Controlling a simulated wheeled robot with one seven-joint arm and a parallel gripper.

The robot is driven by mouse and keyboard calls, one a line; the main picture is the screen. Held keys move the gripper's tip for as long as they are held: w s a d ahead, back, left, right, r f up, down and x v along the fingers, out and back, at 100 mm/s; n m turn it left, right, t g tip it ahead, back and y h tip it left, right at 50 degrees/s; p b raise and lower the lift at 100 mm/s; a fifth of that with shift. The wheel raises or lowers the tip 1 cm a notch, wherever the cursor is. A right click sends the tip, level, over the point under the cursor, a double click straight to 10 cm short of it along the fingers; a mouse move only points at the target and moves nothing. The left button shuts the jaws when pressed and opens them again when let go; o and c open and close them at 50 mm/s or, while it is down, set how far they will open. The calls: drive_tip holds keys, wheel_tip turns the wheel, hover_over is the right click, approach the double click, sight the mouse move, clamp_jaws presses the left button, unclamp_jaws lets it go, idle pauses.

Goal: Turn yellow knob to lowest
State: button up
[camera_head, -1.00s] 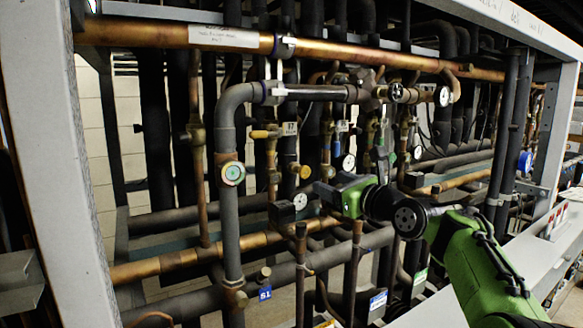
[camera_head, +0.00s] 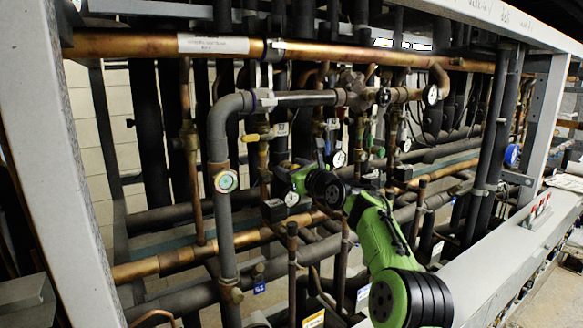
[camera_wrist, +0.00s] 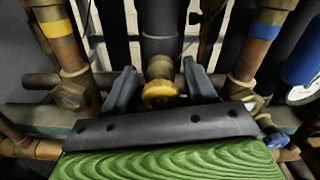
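The yellow knob (camera_wrist: 162,94) shows in the wrist view, at the end of a brass valve stem, roughly centred between my two dark fingers. My gripper (camera_wrist: 160,86) is open, with one finger on each side of the knob and a visible gap on both sides. In the head view my green gripper (camera_head: 280,174) reaches in among the pipes from the right and hides the knob.
Copper pipes with brass fittings flank the knob closely.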

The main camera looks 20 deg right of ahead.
drive_tip(key=c, duration=0.9)
drive_tip(key=shift+n, duration=0.4)
